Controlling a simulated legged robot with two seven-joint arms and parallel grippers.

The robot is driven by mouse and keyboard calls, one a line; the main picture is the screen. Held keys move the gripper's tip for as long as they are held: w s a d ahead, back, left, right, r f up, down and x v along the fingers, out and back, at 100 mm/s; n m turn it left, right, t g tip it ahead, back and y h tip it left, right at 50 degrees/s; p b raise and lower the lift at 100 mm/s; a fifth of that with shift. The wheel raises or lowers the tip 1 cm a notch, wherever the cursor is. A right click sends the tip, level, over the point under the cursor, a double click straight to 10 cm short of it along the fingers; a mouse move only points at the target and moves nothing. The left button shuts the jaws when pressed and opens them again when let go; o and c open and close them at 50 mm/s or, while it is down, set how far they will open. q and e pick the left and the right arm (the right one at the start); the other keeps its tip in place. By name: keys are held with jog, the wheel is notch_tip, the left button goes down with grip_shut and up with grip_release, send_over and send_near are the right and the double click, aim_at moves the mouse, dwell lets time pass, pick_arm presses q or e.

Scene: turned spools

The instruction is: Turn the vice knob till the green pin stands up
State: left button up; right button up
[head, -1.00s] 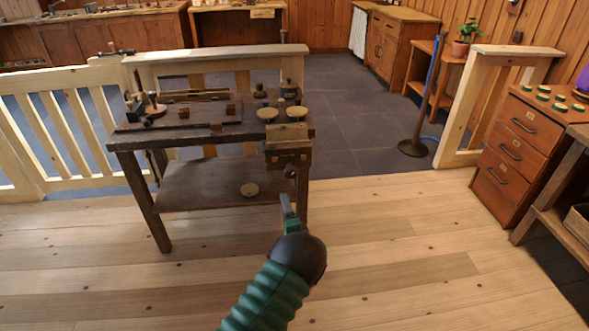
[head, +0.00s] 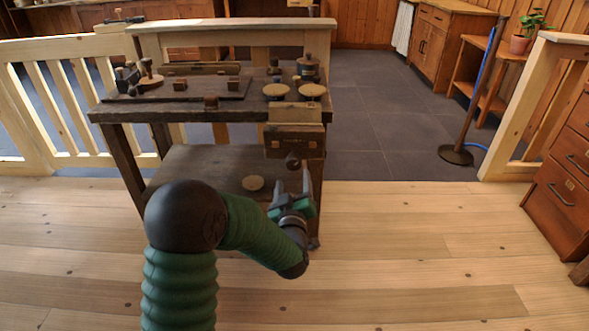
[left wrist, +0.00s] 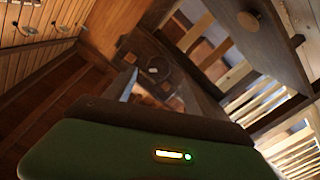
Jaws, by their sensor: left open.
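The wooden vice (head: 295,139) is fixed to the front right of the dark workbench. Its small dark red-brown knob (head: 293,162) sits low on its front face. I cannot make out a green pin in either view. My left gripper (head: 291,181) is open and empty, pointing up toward the knob from just below and in front of it, apart from it as far as I can tell. In the left wrist view a dark round part (left wrist: 155,68), likely the knob, lies beyond a gripper finger. My right gripper does not show.
The workbench (head: 130,112) carries small tools, blocks and two pale discs (head: 276,91). A pale wooden railing (head: 235,27) runs behind. The plank floor (head: 420,240) to the right is clear.

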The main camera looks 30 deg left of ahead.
aim_at(294, 167)
pick_arm(q)
jog(key=b+x, duration=0.2)
jog(key=x, duration=0.6)
jog(key=shift+w+a+f+b, duration=0.1)
jog(key=shift+w+a+b, duration=0.1)
jog(key=shift+b, duration=0.15)
jog(key=shift+w+a, duration=0.1)
jog(key=shift+w, duration=0.1)
jog(key=shift+c, duration=0.4)
jog(key=c, duration=1.3)
